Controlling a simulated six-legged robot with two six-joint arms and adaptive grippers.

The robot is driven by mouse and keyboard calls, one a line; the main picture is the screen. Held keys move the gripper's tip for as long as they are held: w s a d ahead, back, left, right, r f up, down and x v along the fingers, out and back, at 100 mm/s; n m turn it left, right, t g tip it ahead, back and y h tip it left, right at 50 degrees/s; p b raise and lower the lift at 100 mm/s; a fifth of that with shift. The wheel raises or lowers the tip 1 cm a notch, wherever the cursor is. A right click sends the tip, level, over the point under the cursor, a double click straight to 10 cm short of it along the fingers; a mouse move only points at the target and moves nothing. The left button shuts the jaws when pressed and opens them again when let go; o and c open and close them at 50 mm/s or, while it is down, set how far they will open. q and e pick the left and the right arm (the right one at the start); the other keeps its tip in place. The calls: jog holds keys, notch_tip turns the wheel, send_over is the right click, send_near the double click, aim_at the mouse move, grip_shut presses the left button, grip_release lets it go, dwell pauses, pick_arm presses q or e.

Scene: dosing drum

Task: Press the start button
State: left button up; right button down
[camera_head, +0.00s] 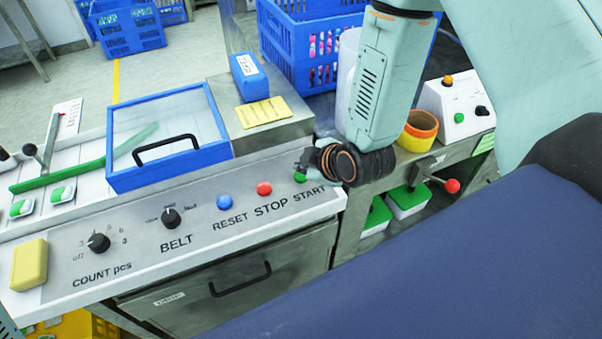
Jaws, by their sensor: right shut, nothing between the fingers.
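The green start button (300,178) sits at the right end of the control panel (130,257), above the label START. My right gripper (304,164) is shut and empty at the button, and its fingers partly cover it. I cannot tell whether the fingertips touch the button. To its left on the same panel are the red stop button (264,188) and the blue reset button (224,202).
The BELT knob (172,217) and COUNT knob (98,242) are further left. A blue-framed lid (170,135) stands behind the panel. A control box (456,108), a lever with a red ball (452,186) and a yellow ring (418,130) are at right.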

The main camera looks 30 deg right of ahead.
jog(key=shift+f, duration=0.1)
jog(key=shift+f, duration=0.35)
